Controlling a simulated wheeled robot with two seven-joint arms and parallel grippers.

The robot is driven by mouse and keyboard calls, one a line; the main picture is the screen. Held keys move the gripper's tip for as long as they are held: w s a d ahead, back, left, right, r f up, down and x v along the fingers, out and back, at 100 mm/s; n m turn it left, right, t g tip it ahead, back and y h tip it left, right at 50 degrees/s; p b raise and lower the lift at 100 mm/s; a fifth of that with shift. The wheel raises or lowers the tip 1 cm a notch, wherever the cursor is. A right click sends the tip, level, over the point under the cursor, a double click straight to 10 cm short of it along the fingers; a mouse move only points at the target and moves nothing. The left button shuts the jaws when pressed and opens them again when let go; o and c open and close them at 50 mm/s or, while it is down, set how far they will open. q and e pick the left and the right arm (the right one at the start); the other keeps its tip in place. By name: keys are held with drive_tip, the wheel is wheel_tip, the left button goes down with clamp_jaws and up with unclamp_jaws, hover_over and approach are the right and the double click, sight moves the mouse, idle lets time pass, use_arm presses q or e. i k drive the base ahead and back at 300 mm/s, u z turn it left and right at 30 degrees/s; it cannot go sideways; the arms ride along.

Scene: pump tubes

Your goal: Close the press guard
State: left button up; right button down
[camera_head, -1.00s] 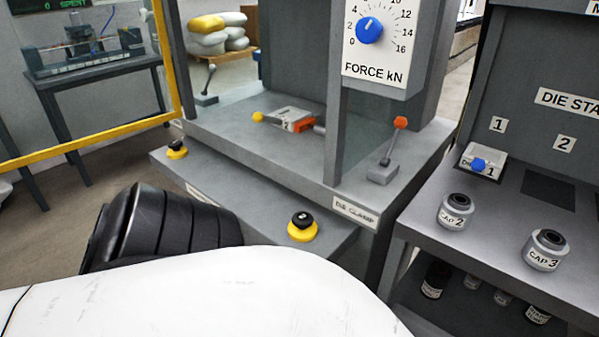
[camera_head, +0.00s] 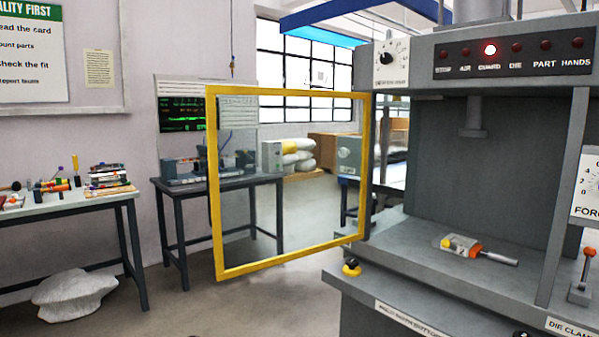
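The press guard (camera_head: 290,263) is a yellow-framed clear panel. It stands swung open to the left of the press (camera_head: 470,150), hinged at the press's left front post. The press's work opening is uncovered. On the indicator panel (camera_head: 515,58) the lamp above the label GUARD (camera_head: 490,49) glows red, and the other lamps look dark. Neither of my grippers shows in the head view.
A tool with orange and yellow parts (camera_head: 462,246) lies on the press bed. A lever with an orange knob (camera_head: 583,270) stands at the bed's right. A yellow-based black button (camera_head: 351,267) sits at the front left corner.

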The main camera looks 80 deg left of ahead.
sight(212, 170)
drive_tip(key=k, duration=0.1)
drive_tip(key=z, duration=1.9)
drive_tip(key=k, duration=2.8)
drive_tip(key=u, duration=2.5)
drive_tip(key=i, duration=0.55)
drive_tip(key=z, duration=0.05)
